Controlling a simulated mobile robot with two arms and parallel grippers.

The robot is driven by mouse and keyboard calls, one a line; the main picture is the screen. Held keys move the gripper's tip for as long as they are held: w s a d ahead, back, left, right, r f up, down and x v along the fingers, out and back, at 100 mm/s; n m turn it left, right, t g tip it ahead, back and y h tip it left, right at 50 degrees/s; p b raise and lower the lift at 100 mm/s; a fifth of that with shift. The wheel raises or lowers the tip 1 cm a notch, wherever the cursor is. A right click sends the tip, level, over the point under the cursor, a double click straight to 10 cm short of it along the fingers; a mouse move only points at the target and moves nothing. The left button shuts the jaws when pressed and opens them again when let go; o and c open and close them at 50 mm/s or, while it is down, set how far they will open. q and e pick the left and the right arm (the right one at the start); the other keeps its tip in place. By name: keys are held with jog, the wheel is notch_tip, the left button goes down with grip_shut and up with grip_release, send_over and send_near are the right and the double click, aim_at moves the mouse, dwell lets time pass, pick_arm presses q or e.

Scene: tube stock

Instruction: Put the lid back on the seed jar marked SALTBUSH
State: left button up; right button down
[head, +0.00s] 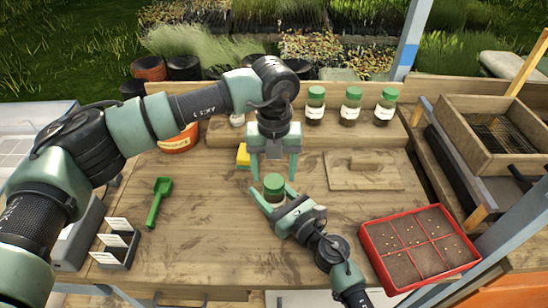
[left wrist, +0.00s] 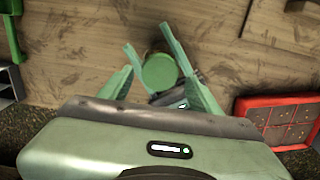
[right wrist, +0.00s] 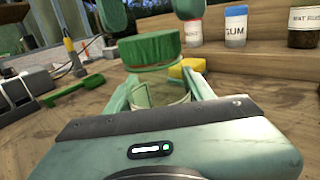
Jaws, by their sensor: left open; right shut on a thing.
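A clear jar (right wrist: 155,90) stands on the bench in front of me, its label not readable from here. A green lid (head: 273,182) sits over the jar's mouth; it also shows in the right wrist view (right wrist: 150,48). I cannot tell whether it is fully seated. My right gripper (head: 271,195) is shut on the jar's body from the front. My left gripper (head: 272,178) points down above the lid, open, its fingers apart on either side; in the left wrist view the lid (left wrist: 159,71) shows between and beyond the fingers.
Several labelled jars, such as this one (head: 351,107), stand on the back shelf. A yellow block (head: 243,154) lies behind the jar. A green scoop (head: 157,202) and card holder (head: 116,250) are left. A wooden board (head: 365,182) and red seed tray (head: 418,247) are right.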

aim_at(274, 198)
pick_arm(q)
jog(key=shift+f, duration=1.2)
grip_shut()
jog(key=m, duration=0.4)
jog(key=shift+m, duration=0.3)
jog(key=m, duration=1.1)
jog(key=shift+m, duration=0.3)
jog(key=m, duration=0.5)
jog(key=shift+o, duration=0.8)
grip_release()
